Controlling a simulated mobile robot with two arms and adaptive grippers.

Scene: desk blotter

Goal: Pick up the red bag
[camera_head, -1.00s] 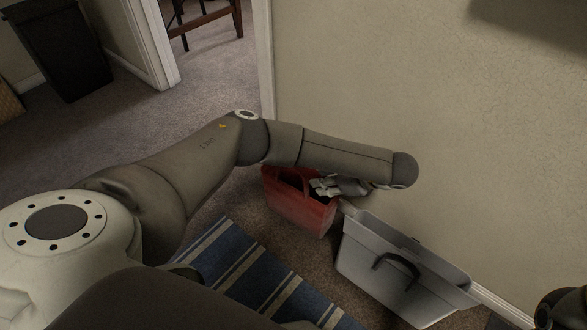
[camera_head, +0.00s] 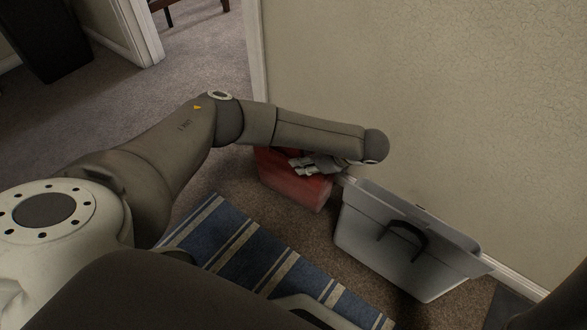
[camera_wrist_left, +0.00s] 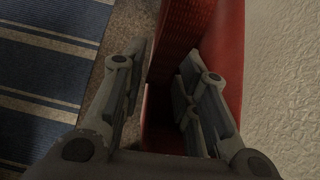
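The red bag (camera_head: 296,190) stands on the carpet by the wall, left of the grey bin. My left arm hides its top and handle in the head view. My left gripper (camera_head: 316,165) is at the bag's upper part. In the left wrist view, the left gripper (camera_wrist_left: 163,60) is open, its fingers apart on either side of a red textured part of the bag (camera_wrist_left: 187,28). The left finger is on the carpet side; the right finger is over the bag. I cannot tell whether either finger touches it. My right gripper is not in view.
A grey bin (camera_head: 375,247) with a dark handle stands close to the bag's right. A blue striped rug (camera_head: 235,245) lies in front. The wall (camera_head: 420,110) is close behind. Open carpet (camera_head: 205,70) lies to the left, toward the doorway.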

